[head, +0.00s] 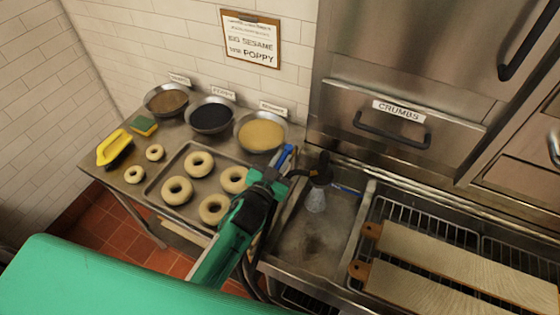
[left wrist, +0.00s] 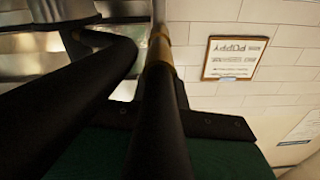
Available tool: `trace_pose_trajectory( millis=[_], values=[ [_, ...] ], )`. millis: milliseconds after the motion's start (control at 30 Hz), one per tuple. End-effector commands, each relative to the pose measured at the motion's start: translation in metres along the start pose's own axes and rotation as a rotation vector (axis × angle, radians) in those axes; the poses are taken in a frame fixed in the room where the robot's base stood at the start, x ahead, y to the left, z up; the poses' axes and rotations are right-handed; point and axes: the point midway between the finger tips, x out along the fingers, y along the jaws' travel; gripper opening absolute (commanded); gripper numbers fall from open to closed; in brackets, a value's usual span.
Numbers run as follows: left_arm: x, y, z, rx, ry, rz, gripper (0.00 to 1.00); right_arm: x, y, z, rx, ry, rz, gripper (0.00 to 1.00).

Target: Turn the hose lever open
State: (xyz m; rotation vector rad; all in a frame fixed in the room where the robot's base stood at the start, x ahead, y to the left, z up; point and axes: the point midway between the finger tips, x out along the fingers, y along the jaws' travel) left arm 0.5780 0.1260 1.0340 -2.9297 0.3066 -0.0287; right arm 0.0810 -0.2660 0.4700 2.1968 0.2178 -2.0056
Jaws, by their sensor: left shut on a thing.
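My left gripper (head: 281,177) is at the right end of the bagel table, by the left edge of the sink. A blue bar (head: 285,155), perhaps the hose lever, stands up at its fingers. A dark hose piece (head: 299,172) runs right from the fingers to a black spray head (head: 320,170) over the sink. A pale cone shows below the head; I cannot tell whether it is water. In the left wrist view a brass-coloured rod (left wrist: 161,45) and a thick black bent hose (left wrist: 95,75) show close up. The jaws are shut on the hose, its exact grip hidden. My right gripper is out of view.
A tray (head: 154,184) of bagels lies left of my arm, with topping bowls (head: 262,132) behind. The sink (head: 297,246) lies below the spray head. Two wooden boards (head: 470,268) rest on racks at right. A crumbs drawer (head: 345,105) is behind.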

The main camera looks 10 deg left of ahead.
Motion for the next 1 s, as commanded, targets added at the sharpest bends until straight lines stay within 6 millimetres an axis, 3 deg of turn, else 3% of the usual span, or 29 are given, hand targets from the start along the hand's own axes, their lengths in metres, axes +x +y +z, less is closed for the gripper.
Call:
trace_pose_trajectory(
  millis=[533,567,667,1000],
  values=[
    [0.0005,0.0004,-0.002,0.0,0.001,-0.016,0.0,0.0015,-0.0019,-0.0002,0.001,0.0,-0.002,0.36],
    [0.0006,0.0004,-0.0021,0.0,0.001,-0.016,0.17,0.0015,-0.0025,-0.0003,0.001,0.001,-0.003,0.36],
    [0.0005,0.0005,-0.0019,0.0,0.0,-0.016,0.37,0.0015,-0.0045,-0.0008,0.002,0.001,-0.005,0.36],
    [-0.002,0.0009,-0.0002,0.0,-0.002,-0.015,0.37,0.0028,-0.006,-0.0011,0.002,0.002,-0.006,0.36]
  ],
)
